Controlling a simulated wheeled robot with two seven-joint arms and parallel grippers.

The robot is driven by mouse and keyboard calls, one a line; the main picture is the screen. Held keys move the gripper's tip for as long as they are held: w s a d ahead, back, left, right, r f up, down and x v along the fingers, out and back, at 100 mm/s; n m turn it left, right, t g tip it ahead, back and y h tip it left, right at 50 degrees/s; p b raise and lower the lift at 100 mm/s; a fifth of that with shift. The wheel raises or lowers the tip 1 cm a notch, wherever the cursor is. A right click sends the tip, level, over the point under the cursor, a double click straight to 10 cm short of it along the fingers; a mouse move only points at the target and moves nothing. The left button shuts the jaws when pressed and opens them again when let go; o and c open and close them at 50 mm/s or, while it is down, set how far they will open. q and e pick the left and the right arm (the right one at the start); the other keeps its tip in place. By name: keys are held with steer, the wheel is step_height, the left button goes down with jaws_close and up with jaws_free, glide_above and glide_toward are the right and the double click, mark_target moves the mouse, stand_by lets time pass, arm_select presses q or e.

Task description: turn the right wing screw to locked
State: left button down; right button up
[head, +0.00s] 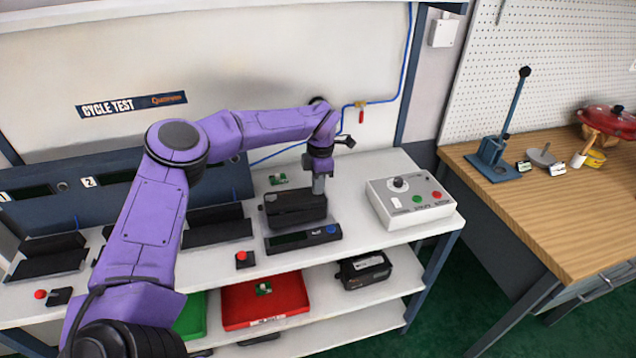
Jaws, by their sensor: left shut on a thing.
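A black valve positioner (292,212) sits on the white bench, behind a dark flat unit with a display and a blue button (303,238). My left gripper (319,188) points straight down at the right end of the positioner's top. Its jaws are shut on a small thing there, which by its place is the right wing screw. The screw itself is hidden by the fingers, so I cannot tell its angle. My right gripper is not in view.
A grey control box (411,200) with a dial and buttons stands right of the positioner. A black cradle (217,225) is at its left. A red tray (265,301) and another black device (364,270) are on the shelf below. A wooden bench (540,200) stands at right.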

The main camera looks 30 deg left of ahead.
arm_select(q)
steer(key=shift+s+d+f, duration=0.15)
steer(key=shift+f, duration=0.15)
steer(key=c, duration=1.5)
jaws_free()
steer(key=shift+o, duration=1.1)
steer(key=shift+w+r, duration=0.1)
steer(key=shift+w, duration=0.1)
steer(key=shift+r, duration=0.1)
steer(key=shift+r, duration=0.35)
step_height(320, 180, up, 10)
steer(key=b, duration=0.2)
steer(key=shift+w+d+f, duration=0.15)
steer(key=shift+w+f, duration=0.05)
